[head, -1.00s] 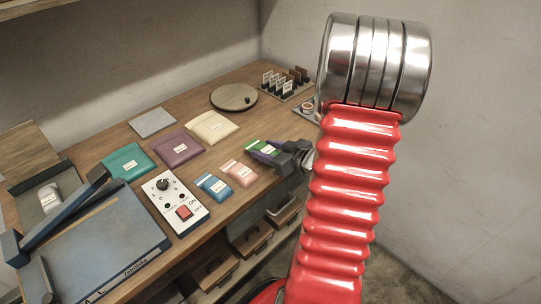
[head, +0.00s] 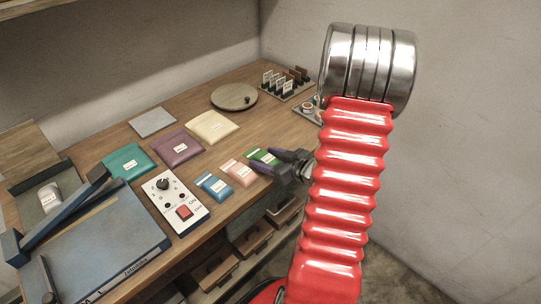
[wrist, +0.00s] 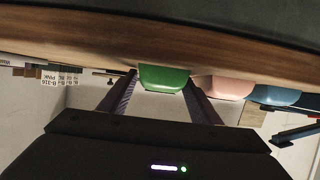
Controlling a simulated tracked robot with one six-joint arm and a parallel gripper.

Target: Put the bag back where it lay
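The green bag (head: 264,157) lies on the wooden bench in the head view, at the right end of a row with a pink bag (head: 239,172) and a blue bag (head: 214,187). My gripper (head: 272,160) is at the bag's near right end, close to the bench edge. In the upside-down wrist view, the two fingers of my gripper (wrist: 160,78) stand apart, with the green bag (wrist: 164,80) just beyond and between their tips. The fingers look open; whether either tip still touches the bag is hard to tell.
Larger teal (head: 128,162), purple (head: 178,147) and cream bags (head: 212,127) lie behind the small row. A control box (head: 175,200) with a red switch is left of the blue bag. A round turntable (head: 233,97) and a card rack (head: 287,82) stand farther back.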

